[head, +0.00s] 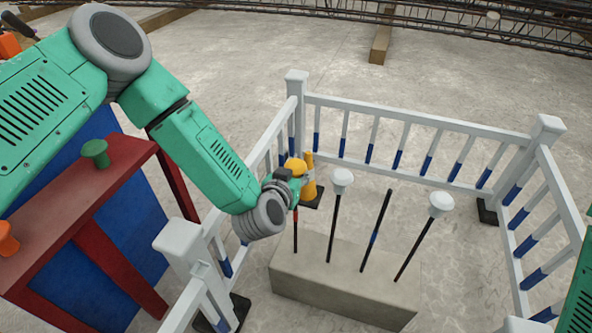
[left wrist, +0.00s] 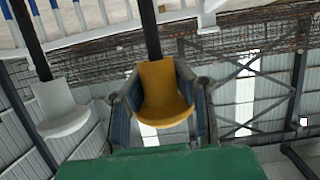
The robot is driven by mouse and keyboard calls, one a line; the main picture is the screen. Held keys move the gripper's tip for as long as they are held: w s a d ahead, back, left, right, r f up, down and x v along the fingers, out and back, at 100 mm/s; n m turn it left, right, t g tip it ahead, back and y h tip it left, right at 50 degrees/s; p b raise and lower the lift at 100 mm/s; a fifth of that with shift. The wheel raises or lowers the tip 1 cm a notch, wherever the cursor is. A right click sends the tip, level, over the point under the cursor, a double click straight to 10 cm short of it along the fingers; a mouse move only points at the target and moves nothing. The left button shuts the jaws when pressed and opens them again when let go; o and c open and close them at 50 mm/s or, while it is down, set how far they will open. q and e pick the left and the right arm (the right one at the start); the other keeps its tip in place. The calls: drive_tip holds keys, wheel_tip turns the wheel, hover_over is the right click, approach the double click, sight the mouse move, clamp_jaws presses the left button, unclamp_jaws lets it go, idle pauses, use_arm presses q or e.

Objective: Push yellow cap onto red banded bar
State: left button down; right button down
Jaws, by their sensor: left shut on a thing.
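The yellow cap (head: 297,166) is between the fingers of my left gripper (head: 284,186), at the top of the red banded bar (head: 295,232). That bar is the leftmost one standing in the concrete block (head: 325,286). In the left wrist view my left gripper (left wrist: 163,105) is shut around the yellow cap (left wrist: 160,90). A dark bar (left wrist: 149,30) meets the cap's collar there and lines up with it. How far the bar sits inside the cap is hidden. My right gripper is out of view.
Two bars beside it carry white caps (head: 341,178), (head: 440,203); a blue banded bar (head: 376,230) between them is bare. A white railing (head: 420,122) surrounds the block. A yellow post (head: 309,180) stands behind my gripper. A green cap (head: 95,152) and an orange cap (head: 8,240) sit on the red bench (head: 75,200).

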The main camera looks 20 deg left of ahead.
use_arm(q)
drive_tip(key=shift+p, duration=0.5)
idle(0.7)
drive_tip(key=c, duration=1.3)
unclamp_jaws()
drive_tip(key=d+v, duration=0.1)
drive_tip(key=v, duration=1.1)
drive_tip(key=s+a+f+g+p, duration=0.1)
drive_tip(key=s+a+g+p, duration=0.2)
drive_tip(key=s, duration=0.5)
drive_tip(key=s+a+f+g+p, duration=0.1)
drive_tip(key=s+a+g+p, duration=0.3)
drive_tip(key=s, duration=0.4)
drive_tip(key=s+a+f+g+p, duration=0.2)
drive_tip(key=s+a+g+p, duration=0.2)
drive_tip(key=s, duration=0.5)
drive_tip(key=shift+s+a+f+g+y, duration=0.1)
drive_tip(key=shift+a+g+y, duration=0.45)
drive_tip(key=shift+g, duration=0.65)
